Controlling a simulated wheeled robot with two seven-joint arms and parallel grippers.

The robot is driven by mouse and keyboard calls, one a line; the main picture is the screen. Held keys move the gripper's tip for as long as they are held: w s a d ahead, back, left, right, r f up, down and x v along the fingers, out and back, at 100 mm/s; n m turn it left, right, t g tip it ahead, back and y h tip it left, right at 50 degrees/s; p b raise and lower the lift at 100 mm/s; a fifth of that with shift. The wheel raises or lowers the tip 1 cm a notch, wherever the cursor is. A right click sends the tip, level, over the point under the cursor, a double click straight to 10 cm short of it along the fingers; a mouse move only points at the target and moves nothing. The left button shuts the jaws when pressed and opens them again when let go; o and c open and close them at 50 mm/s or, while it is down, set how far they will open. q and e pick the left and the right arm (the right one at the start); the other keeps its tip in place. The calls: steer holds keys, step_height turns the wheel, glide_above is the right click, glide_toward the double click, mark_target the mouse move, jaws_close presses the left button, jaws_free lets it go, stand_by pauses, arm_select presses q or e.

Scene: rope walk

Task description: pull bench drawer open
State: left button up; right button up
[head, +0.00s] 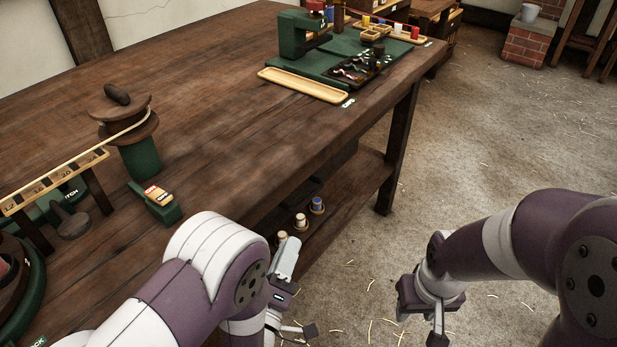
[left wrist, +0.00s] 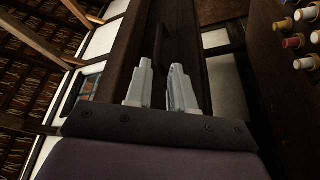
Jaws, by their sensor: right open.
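The wooden bench (head: 220,95) fills the left and middle of the head view; its drawer front is hidden there. In the left wrist view, a dark wooden panel that looks like the drawer front (left wrist: 188,32) carries a dark bar handle (left wrist: 163,43). My left gripper (head: 288,257) is beside the bench's front edge. In the left wrist view its two pale fingers (left wrist: 160,85) stand apart with nothing seen between them, and the handle lies just beyond their tips. My right gripper (head: 420,322) is open and empty over the floor, clear of the bench.
Several thread spools (head: 317,204) stand on the lower shelf near my left gripper; they also show in the left wrist view (left wrist: 292,42). On the bench are a green-based winder (head: 140,158), a wooden tray (head: 302,86) and a green mat (head: 340,45). The floor at right is open.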

mark_target(308, 197)
arm_select(q)
steer(key=b+x, duration=0.2)
steer(key=x, duration=1)
steer(key=shift+w+r, duration=0.15)
steer(key=shift+w, duration=0.15)
jaws_close()
